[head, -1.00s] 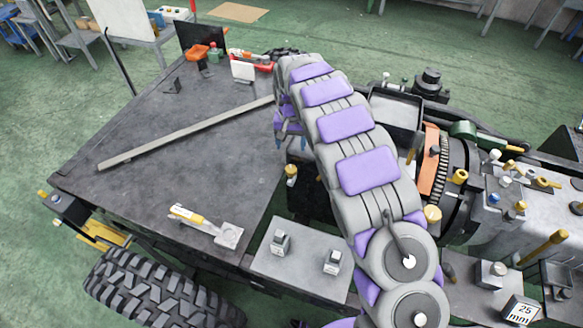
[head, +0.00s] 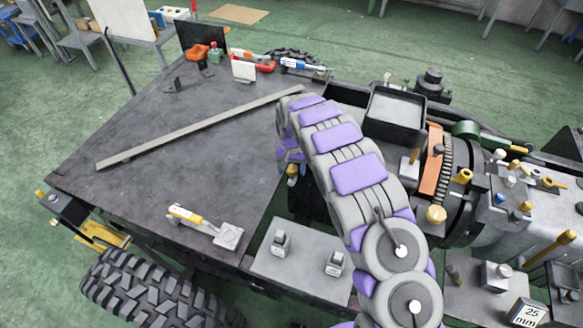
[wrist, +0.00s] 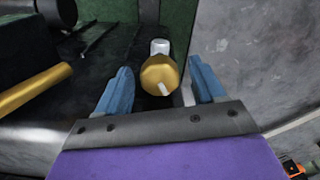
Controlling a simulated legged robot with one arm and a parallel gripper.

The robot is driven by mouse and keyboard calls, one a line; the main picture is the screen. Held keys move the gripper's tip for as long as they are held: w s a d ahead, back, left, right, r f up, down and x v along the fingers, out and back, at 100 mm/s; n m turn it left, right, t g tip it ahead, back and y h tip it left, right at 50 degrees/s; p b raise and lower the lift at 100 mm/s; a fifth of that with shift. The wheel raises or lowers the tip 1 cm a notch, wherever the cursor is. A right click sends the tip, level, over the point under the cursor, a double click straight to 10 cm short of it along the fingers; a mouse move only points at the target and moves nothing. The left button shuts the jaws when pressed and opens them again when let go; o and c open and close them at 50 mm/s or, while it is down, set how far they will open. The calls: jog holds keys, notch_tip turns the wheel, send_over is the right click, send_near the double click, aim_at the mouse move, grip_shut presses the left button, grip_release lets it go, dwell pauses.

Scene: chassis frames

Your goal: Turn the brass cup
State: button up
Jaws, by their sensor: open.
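The brass cup (wrist: 158,76) is a round gold-coloured piece with a pale mark on its face, seen from above in the wrist view. My gripper (wrist: 160,67) is open, with one blue finger on each side of the cup. There is a visible gap on both sides, the right one narrower. I cannot tell the fingers' exact height against the cup. In the head view the cup (head: 292,170) shows only in part, just below my gripper, whose fingertips are hidden there.
A gold rod (wrist: 35,88) lies left of my gripper in the wrist view. In the head view, a flat grey deck (head: 190,130) with a long bar (head: 200,127) is on the left. A black tray (head: 396,112) and a geared assembly with other brass knobs stand right of my arm.

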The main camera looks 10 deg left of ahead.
jog(key=shift+c, duration=0.4)
jog(key=c, duration=1)
jog(key=shift+m, duration=0.4)
jog(key=m+p, duration=0.1)
jog(key=m, duration=0.2)
jog(key=shift+a+m, duration=0.1)
jog(key=shift+m, duration=0.3)
jog(key=shift+m+p, duration=0.65)
jog(key=shift+m, duration=1.55)
